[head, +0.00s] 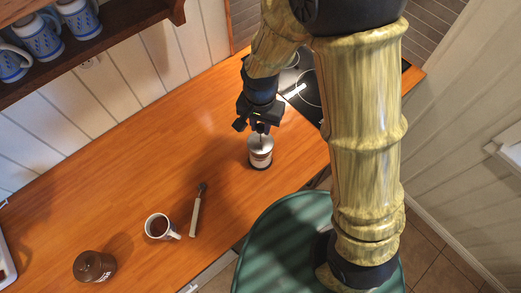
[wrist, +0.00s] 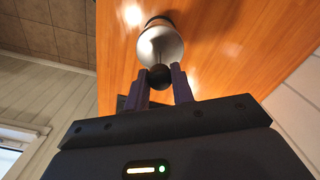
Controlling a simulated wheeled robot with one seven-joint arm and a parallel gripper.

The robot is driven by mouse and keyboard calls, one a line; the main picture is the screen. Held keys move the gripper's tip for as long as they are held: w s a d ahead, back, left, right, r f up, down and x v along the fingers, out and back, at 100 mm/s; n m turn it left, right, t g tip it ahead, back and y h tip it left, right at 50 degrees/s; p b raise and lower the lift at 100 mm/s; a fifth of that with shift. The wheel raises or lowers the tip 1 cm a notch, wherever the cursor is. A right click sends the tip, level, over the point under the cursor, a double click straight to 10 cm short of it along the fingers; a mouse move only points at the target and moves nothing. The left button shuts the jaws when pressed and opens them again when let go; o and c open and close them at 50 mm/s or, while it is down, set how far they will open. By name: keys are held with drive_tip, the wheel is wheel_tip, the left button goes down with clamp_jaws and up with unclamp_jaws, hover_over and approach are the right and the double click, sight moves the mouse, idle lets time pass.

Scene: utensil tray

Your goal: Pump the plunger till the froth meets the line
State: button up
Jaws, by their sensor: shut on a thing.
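A small cylindrical frother (head: 260,154) with a pale lid and a dark base stands upright on the wooden counter. In the wrist view its round lid (wrist: 160,44) shows with a thin metal rod leading to a dark ball knob (wrist: 160,76). My gripper (head: 260,127) is directly above the frother, shut on the knob of the plunger; its two fingers (wrist: 164,82) flank the knob. The rod shows between lid and knob. The froth level and the line cannot be made out in either view.
A white mug (head: 159,227) of dark liquid, a grey-handled utensil (head: 196,212) and a brown lidded jar (head: 94,266) stand or lie toward the lower left. A dark hob (head: 308,92) is behind my gripper. The counter (head: 140,170) left of the frother is clear.

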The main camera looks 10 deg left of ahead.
sight(261, 142)
drive_tip(key=shift+f, duration=0.1)
drive_tip(key=shift+f+b, duration=2)
drive_tip(key=shift+f, duration=0.6)
drive_tip(key=shift+r+p, duration=2.25)
drive_tip(key=shift+r, duration=0.45)
drive_tip(key=shift+p, duration=0.35)
drive_tip(key=shift+f+b, duration=1.95)
drive_tip(key=shift+f, duration=0.6)
drive_tip(key=o, duration=1.2)
